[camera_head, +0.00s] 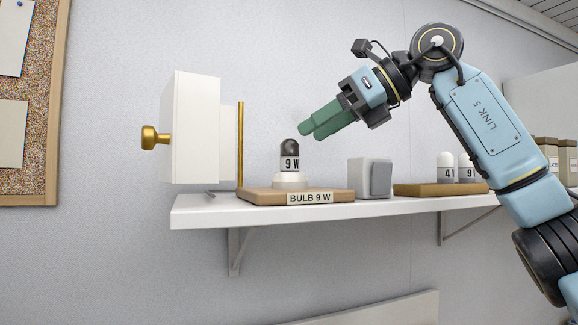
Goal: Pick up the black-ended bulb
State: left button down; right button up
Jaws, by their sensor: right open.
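The black-ended bulb (290,154) stands upright on a white base on a wooden block (262,195) labelled "BULB 9 W". Its top is black and its lower band is white with "9 W" on it. My right gripper (312,128), with green fingers, is above and to the right of the bulb, pointing down and left. It is open and empty, apart from the bulb. The gap between its fingers hardly shows from this angle. My left gripper is not in view.
A white shelf (330,209) carries the block, a grey-white box (370,178) and a wooden tray (428,190) with white-topped bulbs (446,166). A white cabinet with a brass knob (150,138) and a brass rod (240,145) stand left of the bulb.

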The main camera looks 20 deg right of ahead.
aim_at(282, 150)
jog(key=x, duration=0.2)
jog(key=shift+w+a+f, duration=0.1)
jog(key=shift+w+a, duration=0.05)
jog(key=shift+w, duration=0.3)
jog(key=shift+p+x, duration=0.6)
jog(key=shift+x, duration=0.3)
jog(key=x, duration=0.2)
jog(key=shift+w+a+f+p, duration=0.1)
jog(key=shift+a+p, duration=0.25)
jog(key=shift+a, duration=0.1)
jog(key=shift+w+a+f, duration=0.15)
jog(key=shift+w+a, duration=0.1)
jog(key=shift+f, duration=0.1)
jog(key=shift+s, duration=0.1)
jog(key=c, duration=1)
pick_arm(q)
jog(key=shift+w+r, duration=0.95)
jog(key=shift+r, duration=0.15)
pick_arm(e)
jog(key=shift+c, duration=0.5)
